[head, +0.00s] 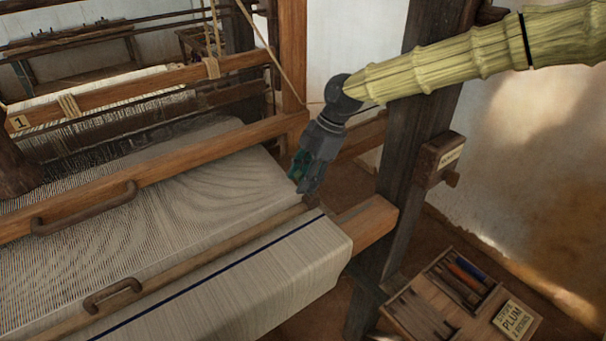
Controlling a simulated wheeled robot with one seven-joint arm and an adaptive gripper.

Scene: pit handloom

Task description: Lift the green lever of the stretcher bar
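The stretcher bar (205,254) appears to be the thin wooden bar lying slantwise across the pale cloth (270,288), with a brown loop-shaped handle (112,296) near its left part. My gripper (302,181) points down over the right edge of the cloth, close to the bar's right end. A dark green piece (298,164) shows at the gripper's left side. I cannot tell whether it is the lever or part of the gripper. No other green lever is clear in view. The fingertips are small and dark, so their opening and any contact are unclear.
A wooden beam (160,165) with a curved handle (84,208) crosses the loom behind the bar. A dark post (415,170) bearing a small wooden box (437,159) stands right of my gripper. A compartmented tray (425,316) sits low at right.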

